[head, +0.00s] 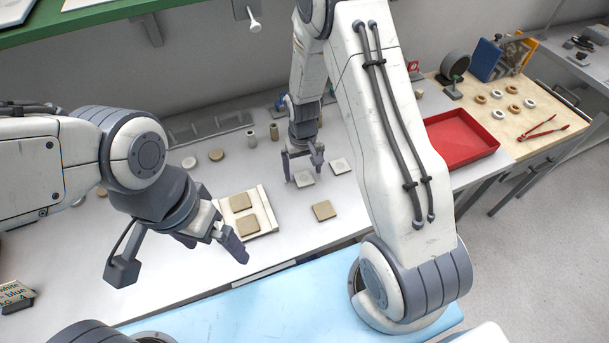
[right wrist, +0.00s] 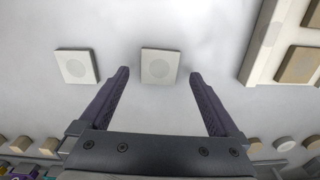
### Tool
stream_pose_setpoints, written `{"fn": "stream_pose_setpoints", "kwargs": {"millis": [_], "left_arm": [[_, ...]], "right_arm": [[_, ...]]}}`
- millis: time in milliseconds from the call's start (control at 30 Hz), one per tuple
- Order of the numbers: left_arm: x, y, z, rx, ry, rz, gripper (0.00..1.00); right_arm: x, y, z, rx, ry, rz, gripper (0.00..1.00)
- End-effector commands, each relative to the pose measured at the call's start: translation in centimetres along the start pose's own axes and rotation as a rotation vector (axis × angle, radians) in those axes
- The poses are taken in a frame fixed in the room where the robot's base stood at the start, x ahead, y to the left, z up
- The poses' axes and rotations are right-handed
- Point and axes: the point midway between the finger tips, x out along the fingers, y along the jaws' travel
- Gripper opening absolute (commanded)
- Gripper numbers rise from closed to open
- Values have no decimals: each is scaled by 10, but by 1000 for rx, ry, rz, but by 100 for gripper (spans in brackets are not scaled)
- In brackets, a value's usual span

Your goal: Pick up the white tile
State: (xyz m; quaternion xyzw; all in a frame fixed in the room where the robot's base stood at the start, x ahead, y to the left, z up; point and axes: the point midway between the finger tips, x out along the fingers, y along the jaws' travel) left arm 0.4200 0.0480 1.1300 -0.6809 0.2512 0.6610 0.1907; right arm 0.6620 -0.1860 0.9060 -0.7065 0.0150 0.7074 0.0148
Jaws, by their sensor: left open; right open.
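A square white tile (head: 304,179) lies flat on the light grey bench, just below my right gripper (head: 303,170). My right gripper is open, pointing down, and holds nothing. In the right wrist view this tile (right wrist: 160,66) lies ahead of the gap between the two fingertips, with no finger touching it. A second white tile (head: 340,165) lies to its right; it shows at the left in the right wrist view (right wrist: 77,66). My left gripper (head: 213,242) is open and empty, beside the cream tray at the left.
The cream tray (head: 266,209) holds tan tiles (head: 246,224), and another tan tile (head: 324,210) lies on the bench. Small round discs (head: 216,155) and cylinders (head: 251,138) stand behind. A red tray (head: 460,140) is at the right.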

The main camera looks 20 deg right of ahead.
Motion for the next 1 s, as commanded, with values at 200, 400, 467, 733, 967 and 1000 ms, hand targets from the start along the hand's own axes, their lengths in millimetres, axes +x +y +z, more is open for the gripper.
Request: {"fn": "stream_pose_setpoints", "kwargs": {"millis": [200, 400, 467, 733, 967, 1000], "left_arm": [[-3, 0, 0, 0, 0, 0, 100], [-2, 0, 0, 0, 0, 0, 100], [-2, 0, 0, 0, 0, 0, 100], [-2, 0, 0, 0, 0, 0, 100], [-1, 0, 0, 0, 0, 0, 100], [0, 0, 0, 0, 0, 0, 100]], "right_arm": [[14, 1, 0, 2, 0, 0, 98], [14, 2, 0, 3, 1, 0, 86], [14, 2, 0, 3, 1, 0, 63], [14, 2, 0, 3, 1, 0, 6], [10, 2, 0, 3, 3, 0, 6], [8, 2, -1, 3, 4, 0, 6]]}}
